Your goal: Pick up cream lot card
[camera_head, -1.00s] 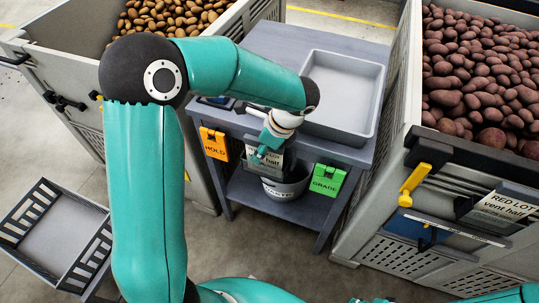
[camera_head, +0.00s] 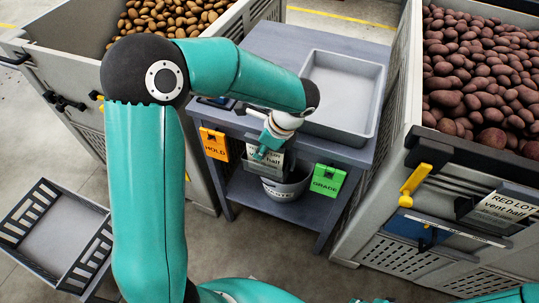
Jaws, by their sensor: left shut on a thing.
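The cream lot card (camera_head: 275,158) is a pale card with dark print at the front of the grey table, between the orange HOLD tag and the green GRADE tag. My left gripper (camera_head: 264,151) reaches down over the table's front edge and is shut on the card's upper part. The gripper and wrist hide part of the card and its text. My right gripper is not in view.
The grey table (camera_head: 270,40) holds a grey tray (camera_head: 345,85). The orange HOLD tag (camera_head: 214,144) and green GRADE tag (camera_head: 327,180) flank the card. A bucket (camera_head: 287,187) stands on the lower shelf. Potato crates (camera_head: 390,180) stand either side; an empty slatted crate (camera_head: 55,235) lies at left.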

